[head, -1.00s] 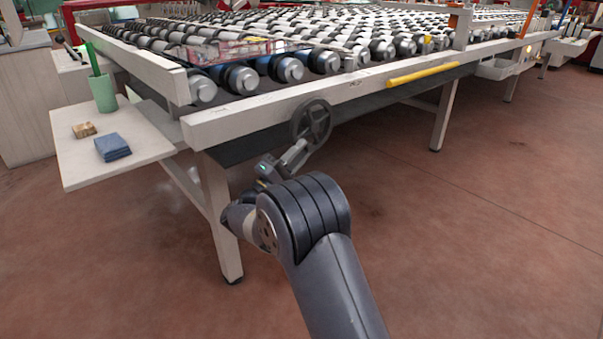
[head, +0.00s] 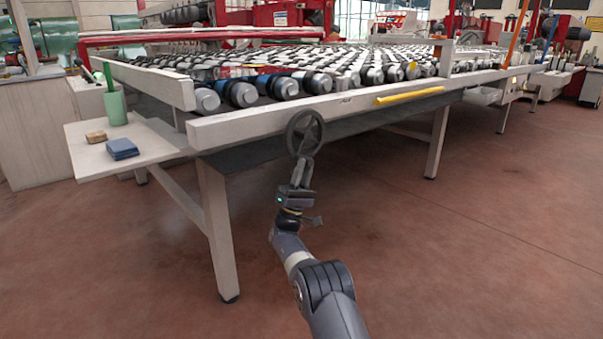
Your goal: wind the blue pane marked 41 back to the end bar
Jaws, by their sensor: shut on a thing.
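A dark handwheel (head: 304,133) is mounted on the front side of the roller table near its left corner. My gripper (head: 302,165) reaches up from below and is shut on the lower rim of the handwheel. A bluish patch with red edging (head: 232,72) shows low among the rollers at the table's left end; it may be the pane, but I cannot read a mark on it. A pale bar (head: 150,82) runs along the table's left end. I cannot tell the gap between the patch and that bar.
A side shelf (head: 145,150) at the left holds a green cup (head: 115,106), a folded blue cloth (head: 122,149) and a small tan block (head: 96,137). A yellow bar (head: 410,96) lies along the front rail. A table leg (head: 217,230) stands left of my arm. The floor at right is clear.

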